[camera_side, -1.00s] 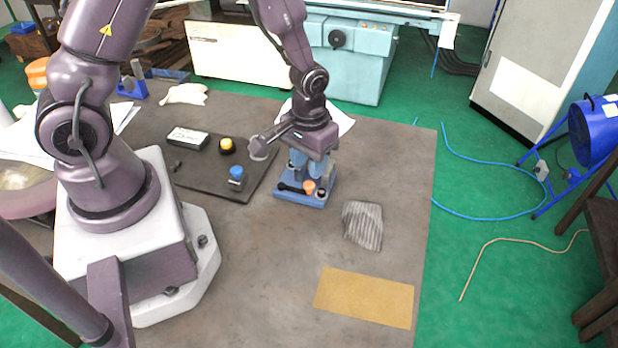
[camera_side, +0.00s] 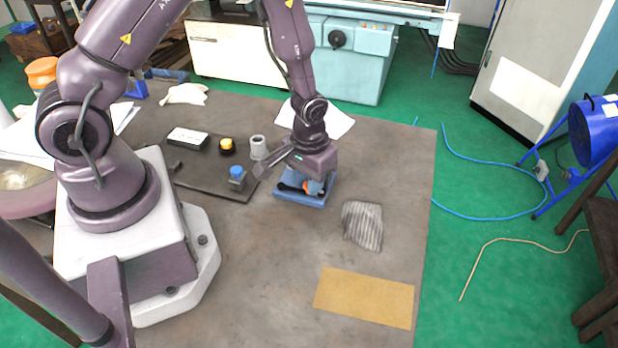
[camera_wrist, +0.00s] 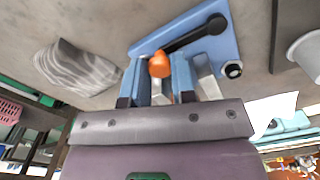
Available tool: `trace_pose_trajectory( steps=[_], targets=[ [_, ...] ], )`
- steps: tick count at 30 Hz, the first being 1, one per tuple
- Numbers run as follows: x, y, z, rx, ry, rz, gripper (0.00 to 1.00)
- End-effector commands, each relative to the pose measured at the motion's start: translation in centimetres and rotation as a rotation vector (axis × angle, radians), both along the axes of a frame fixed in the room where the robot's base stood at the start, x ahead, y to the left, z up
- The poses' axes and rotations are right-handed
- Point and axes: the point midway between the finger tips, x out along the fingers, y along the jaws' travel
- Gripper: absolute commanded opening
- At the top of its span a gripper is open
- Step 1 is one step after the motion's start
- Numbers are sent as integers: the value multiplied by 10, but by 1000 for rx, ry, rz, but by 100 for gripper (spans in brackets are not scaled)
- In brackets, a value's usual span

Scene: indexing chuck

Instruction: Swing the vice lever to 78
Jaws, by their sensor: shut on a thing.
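The vice is a flat blue base (camera_side: 290,199) on the bench, with a black lever (camera_wrist: 195,37) lying across it. In the wrist view the blue base (camera_wrist: 150,40) runs diagonally. The lever has a black rounded end at the upper right and an orange knob (camera_wrist: 158,65) at its lower left. A small dark-ringed pale fitting (camera_wrist: 232,69) sits at the base's edge. My gripper (camera_wrist: 159,80) has its blue fingers on both sides of the orange knob, shut on it. In the side view my gripper (camera_side: 313,187) hides much of the vice. No scale numbers are readable.
A dark plate (camera_side: 212,185) left of the vice carries a grey cup (camera_side: 259,146), a yellow-topped item (camera_side: 227,145), a blue-topped item (camera_side: 237,173) and a white box (camera_side: 187,138). A striped cloth (camera_side: 362,225) and brown sheet (camera_side: 363,297) lie right and in front. The front middle bench is clear.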

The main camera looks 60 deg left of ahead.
Motion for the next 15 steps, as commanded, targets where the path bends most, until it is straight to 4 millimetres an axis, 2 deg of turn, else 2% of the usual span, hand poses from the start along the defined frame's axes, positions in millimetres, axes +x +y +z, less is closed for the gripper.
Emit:
trace_pose_trajectory(
  steps=[8,15],
  targets=[
    [-2,-2,1,1,0,-55,0],
    [-10,-8,1,0,1,-209,0]
  ],
)
